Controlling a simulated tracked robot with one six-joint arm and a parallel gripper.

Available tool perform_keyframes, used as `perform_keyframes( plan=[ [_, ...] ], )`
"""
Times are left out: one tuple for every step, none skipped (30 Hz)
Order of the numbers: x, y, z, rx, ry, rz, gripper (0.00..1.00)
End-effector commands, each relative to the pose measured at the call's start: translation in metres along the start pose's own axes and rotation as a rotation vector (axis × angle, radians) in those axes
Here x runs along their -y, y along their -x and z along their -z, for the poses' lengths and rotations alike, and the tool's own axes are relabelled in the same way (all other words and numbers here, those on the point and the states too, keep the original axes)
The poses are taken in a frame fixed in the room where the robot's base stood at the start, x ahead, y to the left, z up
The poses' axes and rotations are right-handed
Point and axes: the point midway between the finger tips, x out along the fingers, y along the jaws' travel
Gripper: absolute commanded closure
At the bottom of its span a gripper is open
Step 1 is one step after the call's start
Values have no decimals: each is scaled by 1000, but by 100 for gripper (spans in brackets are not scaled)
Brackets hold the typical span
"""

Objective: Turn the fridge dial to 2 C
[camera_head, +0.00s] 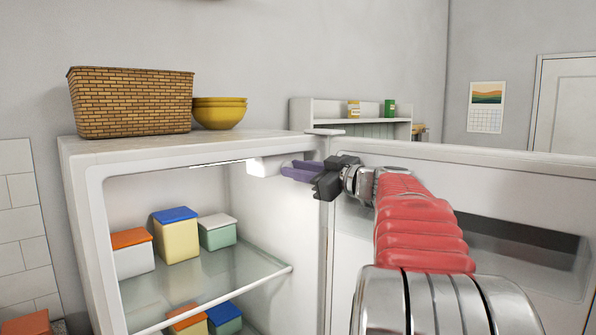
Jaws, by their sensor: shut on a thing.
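The white fridge (78,190) stands open. A white control housing (262,167) is mounted under its ceiling at the right inner wall. My gripper (291,168) reaches in from the right, with its purple fingers at the housing's right end. The fingers are shut on the dial there. The dial is hidden by the fingers, and no numbers or pointer can be read.
Lidded containers stand on the glass shelf (245,280), including a yellow one (176,240), with more below. A wicker basket (130,103) and yellow bowls (219,112) are on top. The open fridge door (480,175) extends right behind my arm.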

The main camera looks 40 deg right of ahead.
Motion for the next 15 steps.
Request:
perform_keyframes(
  plan=[
    [1,0,-1,0,-6,3,100],
    [1,0,-1,0,-7,3,100],
    [1,0,-1,0,-8,3,100],
    [1,0,-1,0,-7,3,100],
    [1,0,-1,0,-7,3,100],
    [1,0,-1,0,-7,3,100],
    [1,0,-1,0,-7,3,100],
    [1,0,-1,0,-7,3,100],
    [1,0,-1,0,-7,3,76],
    [1,0,-1,0,-7,3,74],
    [1,0,-1,0,-7,3,71],
    [1,0,-1,0,-7,3,69],
    [1,0,-1,0,-7,2,66],
    [1,0,-1,0,-7,2,64],
    [1,0,-1,0,-6,2,62]
  ],
)
